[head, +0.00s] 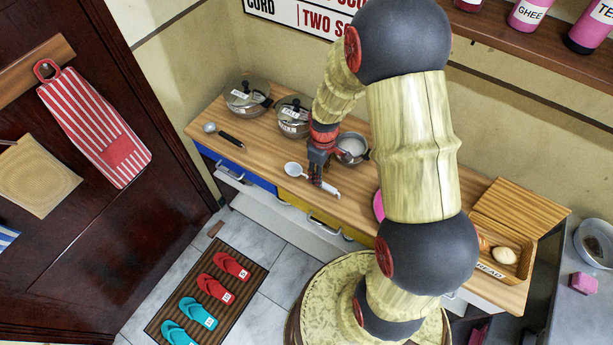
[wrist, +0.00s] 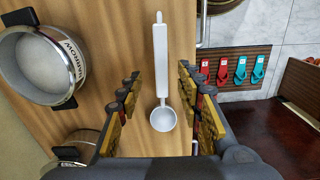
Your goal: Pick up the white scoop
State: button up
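The white scoop (wrist: 162,70) lies on the wooden counter, its round bowl toward my gripper's side of the wrist view and its handle pointing away. In the head view the scoop (head: 293,169) lies near the counter's front edge, partly covered by my gripper. My gripper (head: 316,181) is above the scoop. In the wrist view my gripper (wrist: 161,88) is open, with one finger on each side of the scoop and a visible space on both sides. Nothing is held between the fingers. How far the fingertips are above the counter is hard to tell.
Lidded pots (head: 247,97) and a black-handled ladle (head: 229,138) are on the left of the counter (head: 262,172). A bread box (head: 505,255) is at right.

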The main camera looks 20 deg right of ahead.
notch_tip(320, 180, down, 6)
jog(key=shift+a+r+b, duration=0.15)
jog(key=shift+r+b, duration=0.1)
jog(key=shift+b, duration=0.4)
jog(key=c, duration=0.3)
grip_shut()
